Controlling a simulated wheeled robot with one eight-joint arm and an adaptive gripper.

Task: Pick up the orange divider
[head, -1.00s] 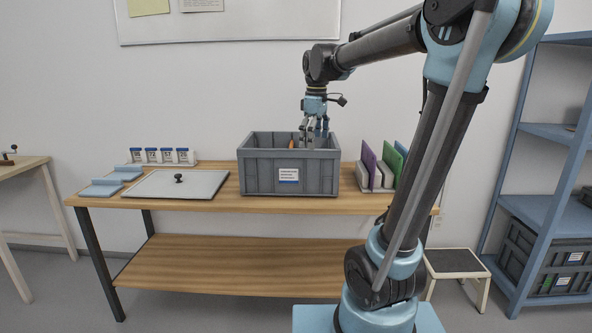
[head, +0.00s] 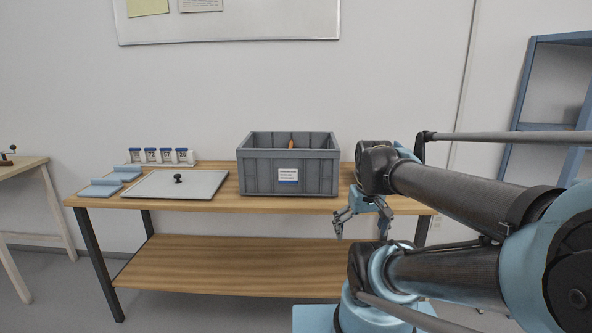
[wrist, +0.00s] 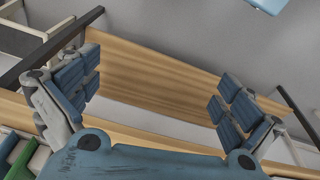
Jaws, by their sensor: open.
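A thin orange piece (head: 291,144) shows inside the grey crate (head: 258,180), just above its front wall; most of it is hidden, so I cannot be sure that it is the orange divider. My gripper (head: 362,232) is open and empty, with its fingers spread and pointing down. It is to the right of the crate and lower than it, in front of the bench. In the wrist view my gripper (wrist: 155,95) has nothing between its fingers, with only the wooden lower shelf (wrist: 150,85) and floor behind.
The bench top (head: 220,202) carries a grey lid with a black knob (head: 178,180), blue blocks (head: 103,188) and labelled small containers (head: 160,156) left of the crate. A green panel (wrist: 22,165) shows at the wrist view's lower left. My arm covers the bench's right end.

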